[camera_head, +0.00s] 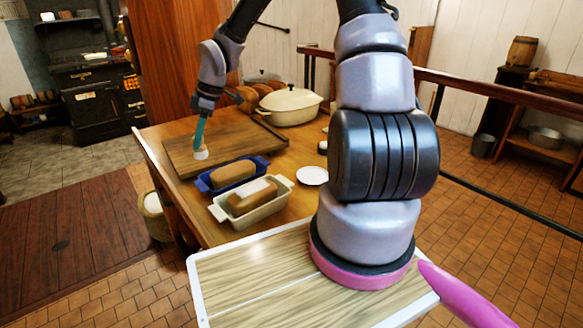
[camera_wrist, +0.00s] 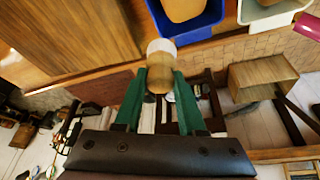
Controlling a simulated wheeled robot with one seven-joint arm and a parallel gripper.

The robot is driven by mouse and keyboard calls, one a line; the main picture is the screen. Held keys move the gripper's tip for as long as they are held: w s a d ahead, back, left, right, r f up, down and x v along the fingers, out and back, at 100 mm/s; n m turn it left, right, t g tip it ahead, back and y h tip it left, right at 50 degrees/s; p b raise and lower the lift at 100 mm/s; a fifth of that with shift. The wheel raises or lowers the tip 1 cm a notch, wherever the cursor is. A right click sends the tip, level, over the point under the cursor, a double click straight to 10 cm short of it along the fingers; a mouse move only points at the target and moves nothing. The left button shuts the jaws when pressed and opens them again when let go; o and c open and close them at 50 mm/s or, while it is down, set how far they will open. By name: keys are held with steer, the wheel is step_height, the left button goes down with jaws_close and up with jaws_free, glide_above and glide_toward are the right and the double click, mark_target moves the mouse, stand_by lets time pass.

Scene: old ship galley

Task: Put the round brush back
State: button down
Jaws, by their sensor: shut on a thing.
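My gripper (camera_head: 200,136), with its green fingers, points down over the left part of the wooden board on the table. It is shut on the round brush (camera_head: 200,153), which has a pale end and a wooden part. In the wrist view the brush (camera_wrist: 161,48) sits between the fingertips of my gripper (camera_wrist: 161,78), its white end pointing away from the palm. I cannot tell whether the brush touches the board (camera_head: 233,148) or hangs just above it.
A blue loaf pan (camera_head: 203,184) and a cream loaf pan (camera_head: 272,206), each with a loaf, stand in front of the board. A white saucer (camera_head: 313,176) lies to their right. A cream lidded pot (camera_head: 290,107) and round loaves (camera_head: 248,98) stand behind.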

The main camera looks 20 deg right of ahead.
steer(key=w+d+f+m+t, duration=0.1)
steer(key=d+f+m, duration=0.1)
steer(key=d, duration=1.3)
steer(key=w+d+f+m+t, duration=0.1)
steer(key=d+m, duration=0.1)
steer(key=d, duration=1.3)
steer(key=f, duration=0.9)
steer(key=shift+s+d+f, duration=0.2)
steer(key=shift+s+d, duration=0.05)
steer(key=shift+d, duration=0.05)
steer(key=c, duration=0.5)
jaws_free()
steer(key=shift+f, duration=0.15)
